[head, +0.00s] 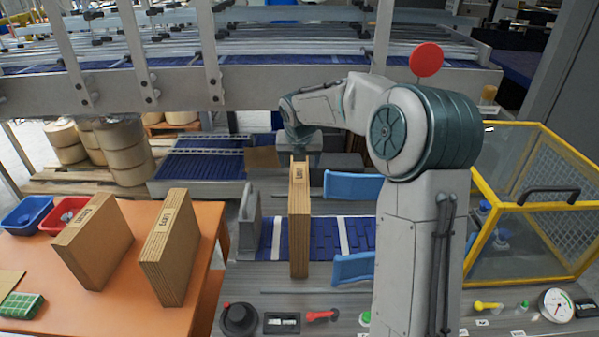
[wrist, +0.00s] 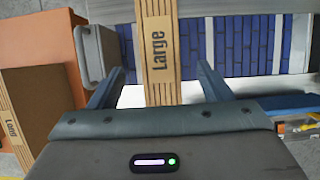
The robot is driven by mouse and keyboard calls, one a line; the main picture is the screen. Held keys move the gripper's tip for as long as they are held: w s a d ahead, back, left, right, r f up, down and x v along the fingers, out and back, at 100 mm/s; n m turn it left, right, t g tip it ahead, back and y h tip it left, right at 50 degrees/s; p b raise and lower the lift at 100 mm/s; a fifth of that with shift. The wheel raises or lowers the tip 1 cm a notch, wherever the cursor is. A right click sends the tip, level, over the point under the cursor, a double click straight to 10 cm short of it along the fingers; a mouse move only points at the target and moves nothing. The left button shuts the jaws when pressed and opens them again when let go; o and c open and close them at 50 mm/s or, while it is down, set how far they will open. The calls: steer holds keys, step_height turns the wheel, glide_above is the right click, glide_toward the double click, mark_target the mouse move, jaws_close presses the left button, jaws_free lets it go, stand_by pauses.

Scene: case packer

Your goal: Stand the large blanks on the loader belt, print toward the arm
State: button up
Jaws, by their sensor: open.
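A brown cardboard blank bundle (head: 299,225) stands upright on the blue loader belt (head: 345,236), beside a grey upright plate (head: 249,222). In the wrist view the bundle (wrist: 158,50) shows a printed "Large" label facing the camera. My gripper (head: 300,153) is over its top end. In the wrist view its fingers (wrist: 160,74) are open, one on each side of the bundle, with gaps visible. Two more bundles stand on the orange table, the left one (head: 93,243) and the right one (head: 167,248), each with a small printed label. The left label is too small to read surely.
A yellow-framed guard (head: 530,204) is at the right. Knobs and a gauge (head: 556,305) line the front.

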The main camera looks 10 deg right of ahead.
steer(key=shift+v, duration=1.25)
steer(key=shift+s+r+m, duration=0.3)
steer(key=shift+s+r, duration=0.1)
steer(key=shift+s, duration=0.1)
steer(key=s+f+m+g, duration=0.1)
steer(key=s+m, duration=3.2)
steer(key=s, duration=0.2)
steer(key=shift+d+f+y, duration=0.2)
steer(key=shift+d+y, duration=0.2)
